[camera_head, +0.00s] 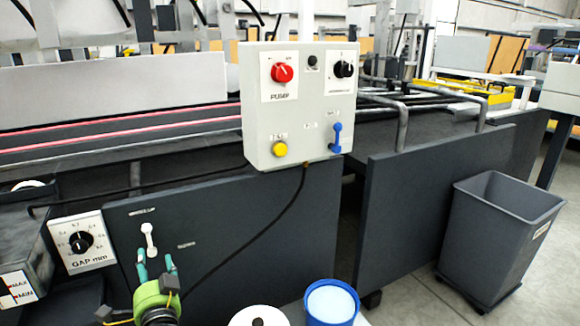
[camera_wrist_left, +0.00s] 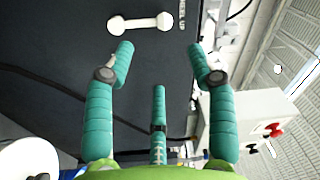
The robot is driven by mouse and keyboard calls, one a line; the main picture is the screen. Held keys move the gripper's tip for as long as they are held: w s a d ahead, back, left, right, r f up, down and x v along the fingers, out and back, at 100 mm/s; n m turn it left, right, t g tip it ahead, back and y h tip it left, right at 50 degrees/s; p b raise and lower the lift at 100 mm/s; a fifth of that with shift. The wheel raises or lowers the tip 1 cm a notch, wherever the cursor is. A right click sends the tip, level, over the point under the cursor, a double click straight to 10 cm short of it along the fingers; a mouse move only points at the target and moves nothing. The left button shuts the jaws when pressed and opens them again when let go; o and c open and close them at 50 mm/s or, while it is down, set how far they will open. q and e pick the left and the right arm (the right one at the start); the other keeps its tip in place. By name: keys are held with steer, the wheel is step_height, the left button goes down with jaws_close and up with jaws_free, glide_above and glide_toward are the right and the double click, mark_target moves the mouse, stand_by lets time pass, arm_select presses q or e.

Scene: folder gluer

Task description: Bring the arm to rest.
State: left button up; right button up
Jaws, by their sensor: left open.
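My left gripper (camera_head: 156,268) is at the bottom left of the head view, with teal fingers and a green body. In the left wrist view my left gripper (camera_wrist_left: 160,62) has its fingers spread apart with nothing between them. It is in front of the dark machine panel, just below a white lever (camera_head: 149,240) in the head view. The white lever (camera_wrist_left: 140,23) also shows in the wrist view, beyond the fingertips and apart from them. My right gripper is not in view.
A grey control box (camera_head: 300,105) with a red knob, a yellow button and a blue lever stands above the panel. A gap dial (camera_head: 80,243) is left of the gripper. A blue tub (camera_head: 330,303) is at the bottom. A grey bin (camera_head: 500,235) stands on the right.

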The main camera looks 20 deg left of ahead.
arm_select(q)
steer(key=w+d+f+m+h+p, duration=0.1)
steer(key=w+d+f+h+p, duration=0.1)
steer(key=d+f+h+p, duration=0.5)
steer(key=w+d+f+m+h, duration=0.1)
steer(key=w+d+f, duration=0.3)
steer(key=f, duration=0.7)
steer(key=s+d+f+g+h+p, duration=0.4)
steer(key=s+d+f+p, duration=0.1)
steer(key=s+d+f, duration=0.7)
steer(key=s+d+f+n+g+h+p, duration=0.1)
steer(key=s+f+g+p, duration=0.2)
steer(key=s, duration=1.1)
steer(key=s+d+f+n+g+h+p, duration=0.1)
steer(key=s+f, duration=0.6)
steer(key=s, duration=0.8)
steer(key=n+g+p, duration=0.1)
steer(key=g+p, duration=0.1)
steer(key=g, duration=0.1)
steer(key=shift+s+d, duration=0.2)
steer(key=shift+d, duration=0.15)
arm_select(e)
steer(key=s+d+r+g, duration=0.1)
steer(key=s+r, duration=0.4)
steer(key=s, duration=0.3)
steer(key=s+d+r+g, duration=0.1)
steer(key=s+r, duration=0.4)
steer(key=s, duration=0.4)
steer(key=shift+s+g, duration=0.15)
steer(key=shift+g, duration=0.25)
